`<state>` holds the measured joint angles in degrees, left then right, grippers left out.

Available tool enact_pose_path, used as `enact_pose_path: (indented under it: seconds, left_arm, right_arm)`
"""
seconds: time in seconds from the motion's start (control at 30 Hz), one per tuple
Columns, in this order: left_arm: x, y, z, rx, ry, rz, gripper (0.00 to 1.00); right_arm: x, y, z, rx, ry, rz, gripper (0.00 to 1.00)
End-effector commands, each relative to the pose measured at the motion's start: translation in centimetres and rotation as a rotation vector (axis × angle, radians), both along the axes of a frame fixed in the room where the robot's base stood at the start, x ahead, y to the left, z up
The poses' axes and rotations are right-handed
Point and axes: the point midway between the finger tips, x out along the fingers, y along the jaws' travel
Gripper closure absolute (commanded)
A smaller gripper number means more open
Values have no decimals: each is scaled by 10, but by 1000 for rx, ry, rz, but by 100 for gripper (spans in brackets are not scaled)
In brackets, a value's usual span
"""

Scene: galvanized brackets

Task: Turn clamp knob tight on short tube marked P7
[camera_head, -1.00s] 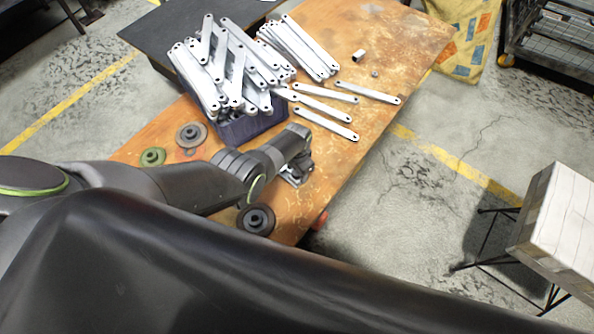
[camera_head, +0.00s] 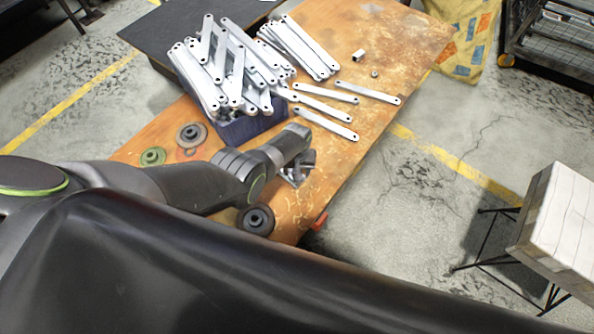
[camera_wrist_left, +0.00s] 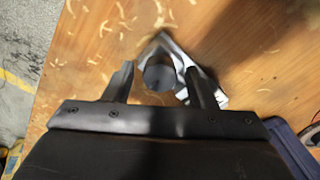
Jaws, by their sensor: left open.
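My left gripper (camera_wrist_left: 160,78) is open in the left wrist view, its two dark fingers apart. Just beyond the fingertips is a shiny angular metal piece (camera_wrist_left: 208,84) with a dark round part (camera_wrist_left: 158,74) in it, showing between the fingers. I cannot tell whether this is the clamp knob or a tube, or whether a finger touches it. In the head view the left gripper (camera_head: 301,164) is low over the bench, and the metal piece (camera_head: 292,180) shows partly beneath it. A short silver tube (camera_head: 358,55) stands at the far side. No P7 mark is readable. My right gripper is not in view.
The wooden bench (camera_head: 385,35) carries a blue bin (camera_head: 240,132) heaped with metal strips and several loose strips. Dark round discs (camera_head: 257,219) and a green-rimmed disc (camera_head: 152,157) lie near my arm. A red object (camera_head: 320,220) is at the bench edge.

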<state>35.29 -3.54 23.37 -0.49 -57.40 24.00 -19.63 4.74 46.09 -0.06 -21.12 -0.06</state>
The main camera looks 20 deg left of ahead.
Motion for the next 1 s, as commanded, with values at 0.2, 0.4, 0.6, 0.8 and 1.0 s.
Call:
enact_pose_path:
  seconds: [0.2, 0.4, 0.6, 0.8, 1.0]
  left_arm:
    - [0, 0, 0, 0, 0, 175, 49]
    - [0, 0, 0, 0, 0, 332, 49]
    - [0, 0, 0, 0, 0, 418, 49]
    - [0, 0, 0, 0, 0, 421, 49]
    - [0, 0, 0, 0, 0, 420, 54]
  right_arm:
    - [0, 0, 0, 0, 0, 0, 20]
    - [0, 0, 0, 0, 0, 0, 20]
    - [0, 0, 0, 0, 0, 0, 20]
    - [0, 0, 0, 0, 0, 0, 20]
    - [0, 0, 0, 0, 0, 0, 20]
